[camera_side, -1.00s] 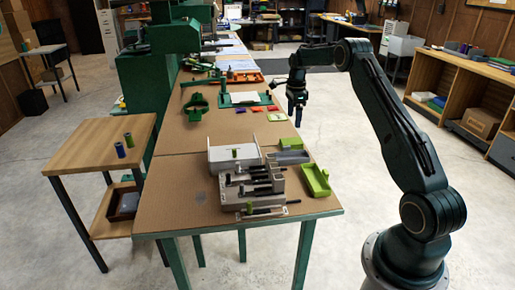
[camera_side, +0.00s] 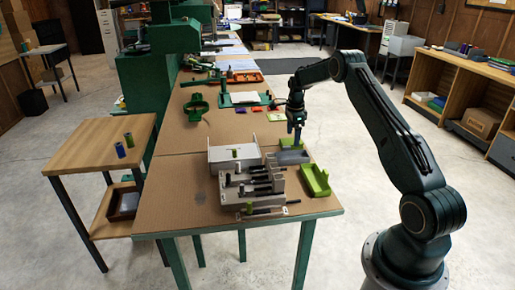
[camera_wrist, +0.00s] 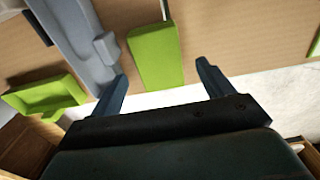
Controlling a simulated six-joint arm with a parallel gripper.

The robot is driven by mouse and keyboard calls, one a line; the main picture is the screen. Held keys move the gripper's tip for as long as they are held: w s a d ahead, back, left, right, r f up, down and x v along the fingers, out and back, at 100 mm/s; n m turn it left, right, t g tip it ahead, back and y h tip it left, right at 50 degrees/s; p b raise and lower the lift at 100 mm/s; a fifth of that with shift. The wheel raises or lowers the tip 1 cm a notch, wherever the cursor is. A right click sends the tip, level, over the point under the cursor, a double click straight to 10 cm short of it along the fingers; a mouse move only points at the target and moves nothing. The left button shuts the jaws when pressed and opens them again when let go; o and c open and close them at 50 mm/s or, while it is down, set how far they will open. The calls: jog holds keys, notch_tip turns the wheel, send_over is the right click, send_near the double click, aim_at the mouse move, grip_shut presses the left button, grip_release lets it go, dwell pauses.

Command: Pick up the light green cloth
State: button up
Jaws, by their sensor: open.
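The light green cloth (camera_wrist: 155,52) lies flat as a small folded rectangle on the brown table top. In the wrist view it shows just beyond and between my fingertips. In the side view the cloth (camera_side: 284,142) is partly hidden behind my gripper (camera_side: 297,136). My gripper (camera_wrist: 161,70) is open and empty, pointing down over the table's right edge area. I cannot tell its exact height above the cloth.
A grey tray (camera_side: 291,157) lies close beside the cloth; it also shows in the wrist view (camera_wrist: 82,38). A green open bin (camera_side: 316,181) stands nearer the front. A white tray (camera_side: 222,166) and grey stepped block (camera_side: 236,190) stand left.

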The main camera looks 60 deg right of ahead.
jog(key=shift+f, duration=1.4)
jog(key=c, duration=1.1)
